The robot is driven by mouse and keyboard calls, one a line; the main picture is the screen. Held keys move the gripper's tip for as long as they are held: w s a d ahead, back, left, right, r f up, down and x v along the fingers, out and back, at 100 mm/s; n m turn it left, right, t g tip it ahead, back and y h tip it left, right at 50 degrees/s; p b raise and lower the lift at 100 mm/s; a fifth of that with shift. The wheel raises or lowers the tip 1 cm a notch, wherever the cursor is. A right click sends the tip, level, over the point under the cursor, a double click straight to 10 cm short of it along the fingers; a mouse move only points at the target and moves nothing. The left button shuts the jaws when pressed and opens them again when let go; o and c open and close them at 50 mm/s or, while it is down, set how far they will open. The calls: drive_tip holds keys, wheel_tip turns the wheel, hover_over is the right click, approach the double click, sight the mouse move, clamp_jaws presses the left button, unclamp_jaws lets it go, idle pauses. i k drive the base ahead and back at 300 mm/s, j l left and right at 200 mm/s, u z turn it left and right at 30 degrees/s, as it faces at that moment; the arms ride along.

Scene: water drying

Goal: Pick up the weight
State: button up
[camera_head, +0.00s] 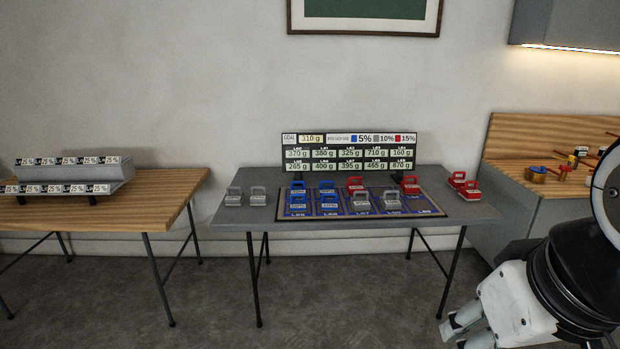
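Several small weights with handles are on the grey table. Blue weights (298,203) stand on the left part of a blue gridded mat (427,206). Grey weights (391,201) stand on the mat's front row, and two more grey weights (257,197) stand left of the mat. Red weights (410,185) stand on the mat's back row, and two more red weights (469,190) stand right of it. My gripper (459,337) is at the lower right, below and in front of the table, away from all weights. Its fingertips are small and partly cut off by the frame.
A display board (349,152) with gram values stands behind the mat on the grey table (270,180). A wooden table (190,185) with a labelled stepped rack (105,172) is at left. A counter (540,140) with small jars is at right. Floor in front is clear.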

sight(408, 188)
drive_tip(key=i+z, duration=0.2)
drive_tip(key=i, duration=0.35)
drive_tip(key=i+j+z, duration=0.1)
drive_tip(key=i+z, duration=0.15)
drive_tip(key=i, duration=0.35)
drive_tip(key=i+j+z, duration=0.2)
drive_tip(key=i, duration=0.35)
drive_tip(key=i+l, duration=0.15)
drive_tip(key=i, duration=0.2)
drive_tip(key=i+l+z, duration=0.15)
drive_tip(key=i, duration=0.25)
drive_tip(key=i+l, duration=0.15)
drive_tip(key=i, duration=0.25)
drive_tip(key=i+l+u, duration=0.25)
drive_tip(key=i+l, duration=0.25)
